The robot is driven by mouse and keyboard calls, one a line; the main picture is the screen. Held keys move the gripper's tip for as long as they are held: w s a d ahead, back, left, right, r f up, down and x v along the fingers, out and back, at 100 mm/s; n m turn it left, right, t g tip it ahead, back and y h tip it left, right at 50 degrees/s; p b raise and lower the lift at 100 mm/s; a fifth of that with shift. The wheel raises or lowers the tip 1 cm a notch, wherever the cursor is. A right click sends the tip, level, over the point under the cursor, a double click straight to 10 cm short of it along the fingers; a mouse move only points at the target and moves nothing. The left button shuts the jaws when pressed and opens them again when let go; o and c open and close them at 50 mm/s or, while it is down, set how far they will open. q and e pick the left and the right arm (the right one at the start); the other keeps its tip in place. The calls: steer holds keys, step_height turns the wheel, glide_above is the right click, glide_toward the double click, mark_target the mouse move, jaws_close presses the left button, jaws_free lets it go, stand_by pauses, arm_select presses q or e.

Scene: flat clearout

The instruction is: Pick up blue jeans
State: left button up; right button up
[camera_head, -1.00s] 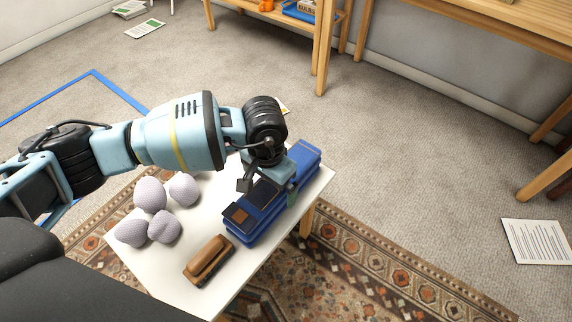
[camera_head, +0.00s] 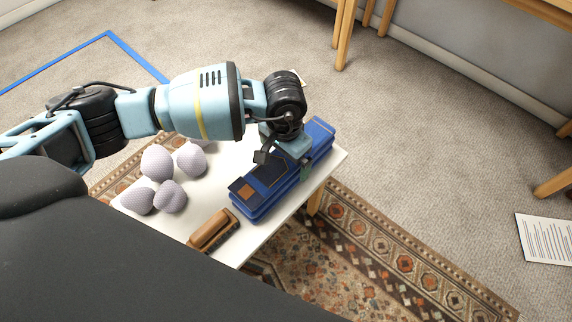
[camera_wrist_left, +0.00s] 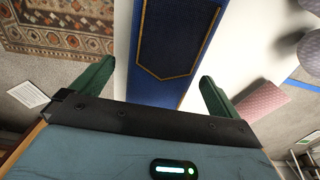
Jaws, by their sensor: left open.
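The folded blue jeans (camera_head: 252,198) lie on a small white table (camera_head: 216,246), with a brown patch at their near end. My left gripper (camera_head: 303,170) is over the far part of the jeans, pointing down, and hides some of them. In the left wrist view the jeans (camera_wrist_left: 172,45), with an orange-stitched pocket, run between the two green fingers of my left gripper (camera_wrist_left: 157,88). The fingers are spread wide, one on each side of the jeans, and are not closed on them. My right gripper is not in view.
Several pale lilac knitted balls (camera_head: 157,162) sit on the table left of the jeans. A brown brush-like item (camera_head: 213,230) lies near the front edge. A patterned rug (camera_head: 375,245) is under the table. A printed sheet (camera_head: 545,238) lies on the carpet at right.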

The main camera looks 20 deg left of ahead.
arm_select(q)
steer(key=f, duration=0.2)
steer(key=f+b, duration=0.1)
steer(key=f, duration=0.2)
steer(key=shift+w, duration=0.2)
steer(key=shift+r, duration=0.15)
steer(key=c, duration=1.4)
